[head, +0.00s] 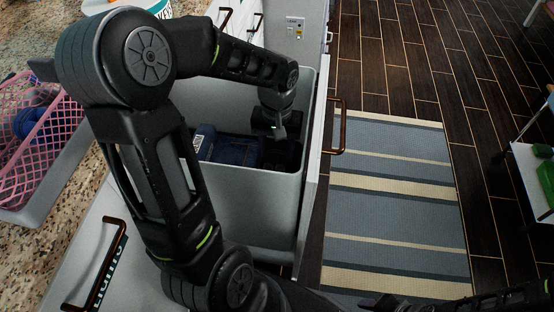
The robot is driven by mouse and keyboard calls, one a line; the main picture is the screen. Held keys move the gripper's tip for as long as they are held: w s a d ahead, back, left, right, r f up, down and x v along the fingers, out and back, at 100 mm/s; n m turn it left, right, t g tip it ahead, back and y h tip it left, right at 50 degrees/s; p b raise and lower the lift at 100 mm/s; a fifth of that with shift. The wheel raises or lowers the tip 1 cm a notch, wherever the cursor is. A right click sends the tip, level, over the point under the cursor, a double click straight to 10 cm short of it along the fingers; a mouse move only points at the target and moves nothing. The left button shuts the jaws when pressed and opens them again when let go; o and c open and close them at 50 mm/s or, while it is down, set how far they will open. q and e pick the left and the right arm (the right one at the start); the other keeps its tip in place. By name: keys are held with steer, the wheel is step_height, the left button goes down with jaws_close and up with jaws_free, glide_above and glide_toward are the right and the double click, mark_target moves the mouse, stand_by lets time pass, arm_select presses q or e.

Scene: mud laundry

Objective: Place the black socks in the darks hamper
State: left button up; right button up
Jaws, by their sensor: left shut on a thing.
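The hamper (255,222) is a light grey bin in a pulled-out cabinet drawer, left of centre in the head view. Dark blue folded clothing (228,150) lies inside it. My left gripper (278,136) reaches down inside the bin near its right side. It is shut on the black socks (283,155), a dark bundle hard to tell from the dark inside of the bin. I cannot tell whether the socks touch the clothing or the bin floor. My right gripper (385,303) shows only partly at the bottom edge, and its fingers are unclear.
A pink mesh bag (38,135) sits in a grey tray (50,195) on the granite counter at left. Drawer fronts with bronze handles (337,126) flank the bin. A striped rug (395,210) on dark floor leaves room at right. A white shelf (530,170) stands far right.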

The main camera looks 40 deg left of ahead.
mark_target(277, 160)
arm_select(q)
steer(key=shift+f+b, duration=0.5)
steer(key=shift+f, duration=1.75)
steer(key=shift+f, duration=0.15)
steer(key=o, duration=1.1)
steer(key=shift+r, duration=0.2)
step_height(277, 160, up, 12)
steer(key=p, duration=0.2)
steer(key=shift+p, duration=0.3)
